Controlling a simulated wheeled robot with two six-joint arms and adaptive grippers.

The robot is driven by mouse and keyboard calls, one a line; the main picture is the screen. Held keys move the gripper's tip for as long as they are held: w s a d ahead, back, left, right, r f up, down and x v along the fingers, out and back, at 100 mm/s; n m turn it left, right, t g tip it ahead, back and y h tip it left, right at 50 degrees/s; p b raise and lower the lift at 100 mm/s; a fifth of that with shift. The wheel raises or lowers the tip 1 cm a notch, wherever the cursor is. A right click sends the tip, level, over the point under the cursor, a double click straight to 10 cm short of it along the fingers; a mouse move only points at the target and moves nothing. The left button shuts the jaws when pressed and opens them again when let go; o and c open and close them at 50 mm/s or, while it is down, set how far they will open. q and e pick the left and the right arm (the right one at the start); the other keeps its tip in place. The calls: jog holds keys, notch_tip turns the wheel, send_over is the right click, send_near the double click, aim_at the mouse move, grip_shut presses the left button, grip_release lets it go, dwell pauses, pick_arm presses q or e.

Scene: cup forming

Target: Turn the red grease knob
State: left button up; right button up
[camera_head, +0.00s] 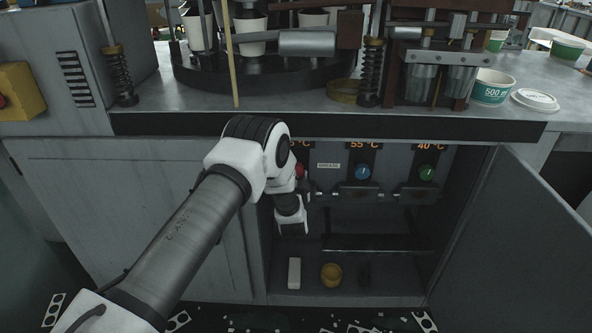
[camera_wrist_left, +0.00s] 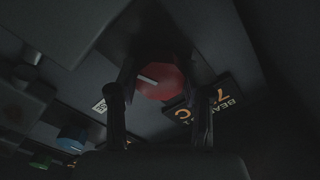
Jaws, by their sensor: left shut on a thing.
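The red knob (camera_wrist_left: 160,80) with a pale pointer line sits between the two dark fingers of my left gripper (camera_wrist_left: 159,84) in the left wrist view. The fingers are shut on it from both sides. In the head view only a small part of the red knob (camera_head: 300,170) shows beside my left arm, which reaches into the open cabinet. My left fingers are hidden there behind the arm. My right gripper is not in view.
A blue knob (camera_head: 362,172) and a green knob (camera_head: 426,172) sit to the right on the same panel, under temperature readouts. The worktop edge (camera_head: 330,125) overhangs the panel. An open door (camera_head: 515,240) stands at right. A yellow jar (camera_head: 331,274) stands on the cabinet floor.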

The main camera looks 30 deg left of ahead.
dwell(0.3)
pick_arm(q)
jog(key=o, duration=1.2)
jog(key=shift+c, duration=0.2)
jog(key=v, duration=1.2)
